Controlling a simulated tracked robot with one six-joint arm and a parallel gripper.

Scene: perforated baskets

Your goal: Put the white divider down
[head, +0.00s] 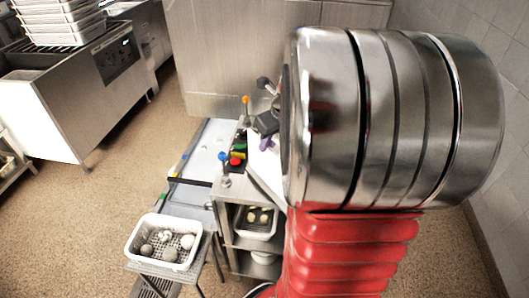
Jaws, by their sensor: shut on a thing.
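The white divider (264,167) appears as a pale flat panel beside the steel stand, partly hidden behind my arm. My gripper (266,126) is a small dark shape just above it, at the left edge of my large steel arm link. It is shut on the divider. The fingertips are too small and too covered to make out, and I cannot tell whether the divider touches the surface under it.
A white perforated basket (133,246) with several balls stands on a small stand at lower left. Another basket (254,234) with yellowish balls sits on a shelf. Coloured knobs (237,160) stand beside the divider. A steel counter (60,105) is at left; floor between is clear.

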